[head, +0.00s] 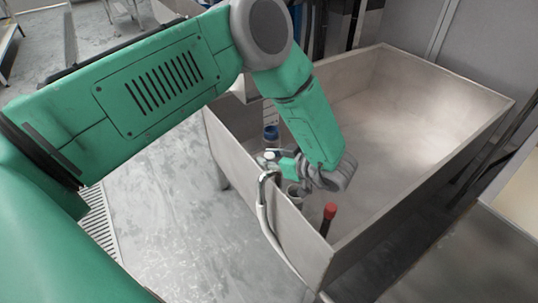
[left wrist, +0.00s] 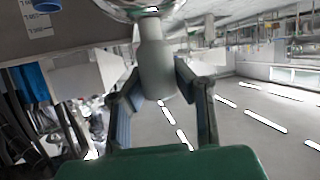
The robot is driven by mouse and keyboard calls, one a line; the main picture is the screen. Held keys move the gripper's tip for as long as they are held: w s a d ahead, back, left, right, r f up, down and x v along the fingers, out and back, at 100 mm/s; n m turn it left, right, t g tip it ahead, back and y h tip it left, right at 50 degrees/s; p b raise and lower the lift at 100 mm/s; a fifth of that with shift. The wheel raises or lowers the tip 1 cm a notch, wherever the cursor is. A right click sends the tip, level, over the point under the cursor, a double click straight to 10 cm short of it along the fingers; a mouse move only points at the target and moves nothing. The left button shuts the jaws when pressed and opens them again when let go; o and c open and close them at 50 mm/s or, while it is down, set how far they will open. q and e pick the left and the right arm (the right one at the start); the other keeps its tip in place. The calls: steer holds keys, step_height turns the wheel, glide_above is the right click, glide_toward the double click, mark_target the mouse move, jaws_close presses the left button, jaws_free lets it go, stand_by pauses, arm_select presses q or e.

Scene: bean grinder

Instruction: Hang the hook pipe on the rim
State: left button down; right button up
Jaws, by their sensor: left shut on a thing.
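The hook pipe (head: 262,192) is a pale hose with a shiny curved top. It shows at the bin's near left wall, and its hose runs down along the outside. My left gripper (head: 284,168) is by the rim (head: 237,150) of the large grey bin, next to the bend. In the left wrist view its two fingers (left wrist: 160,100) are on either side of a grey pipe piece (left wrist: 152,60) with shiny metal above it. It is shut on the hook pipe. My arm and gripper partly hide the bend, so I cannot tell whether it rests on the rim.
A red-capped item (head: 329,212) and a blue-capped item (head: 271,133) stand near the bin's left wall. The bin's floor to the right (head: 400,130) is clear. Grey floor lies open left of the bin.

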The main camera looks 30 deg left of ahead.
arm_select(q)
steer(key=shift+f, duration=0.15)
steer(key=c, duration=1.3)
jaws_free()
steer(key=shift+d, duration=0.1)
steer(key=shift+d, duration=0.3)
steer(key=v, duration=1.1)
steer(key=shift+d, duration=0.15)
